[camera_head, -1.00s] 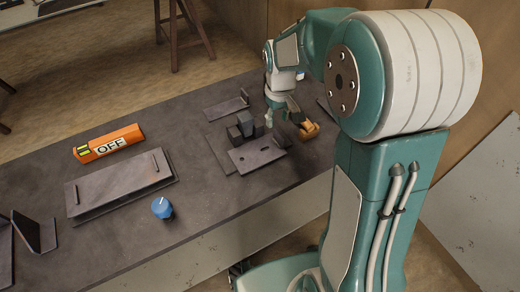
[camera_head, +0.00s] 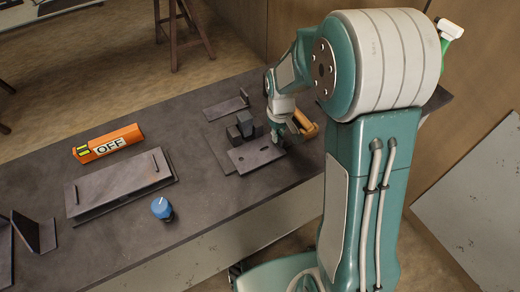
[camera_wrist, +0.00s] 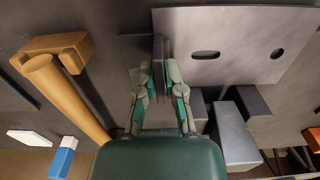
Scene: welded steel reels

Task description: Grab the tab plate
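The tab plate (camera_head: 256,155) is a flat grey steel plate lying on the bench. In the wrist view the plate (camera_wrist: 235,42) shows a slot and a round hole, with a thin upright tab (camera_wrist: 158,52) at its left edge. My gripper (camera_head: 283,135) is low over the plate's right end in the head view. In the wrist view my gripper (camera_wrist: 160,72) points at the tab, its fingers spread on either side. The fingers look open; a firm grip on the tab does not show.
Dark steel blocks (camera_head: 244,124) stand behind the plate. A wooden-handled mallet (camera_wrist: 68,95) lies close to the left finger. An orange OFF box (camera_head: 108,143), a blue knob (camera_head: 161,208) and a larger steel plate (camera_head: 115,186) are further left on the bench.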

